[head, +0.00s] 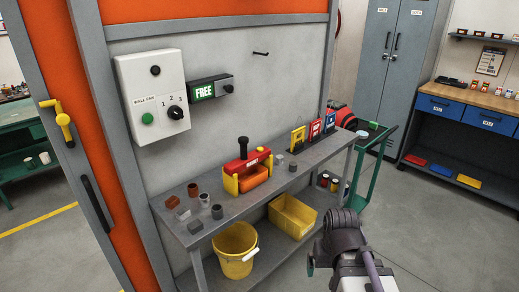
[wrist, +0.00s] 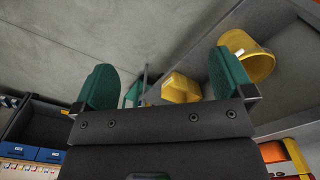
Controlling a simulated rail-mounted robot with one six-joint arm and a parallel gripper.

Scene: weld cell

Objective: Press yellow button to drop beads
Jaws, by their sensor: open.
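A red and yellow device (head: 250,160) with a black knob on top and an orange tray in front stands on the grey wall bench. Yellow parts show at its sides; I cannot make out a distinct yellow button. Part of a red, yellow and orange object, likely this device, shows at the lower right of the wrist view (wrist: 290,152). My gripper (wrist: 163,78) is open and empty, its two green fingers wide apart. In the head view my arm is at the lower right, in front of the bench and apart from the device.
Small cups (head: 194,190) stand on the bench's left. A yellow bucket (head: 236,252) and yellow bin (head: 293,214) sit below. Floor at right is clear.

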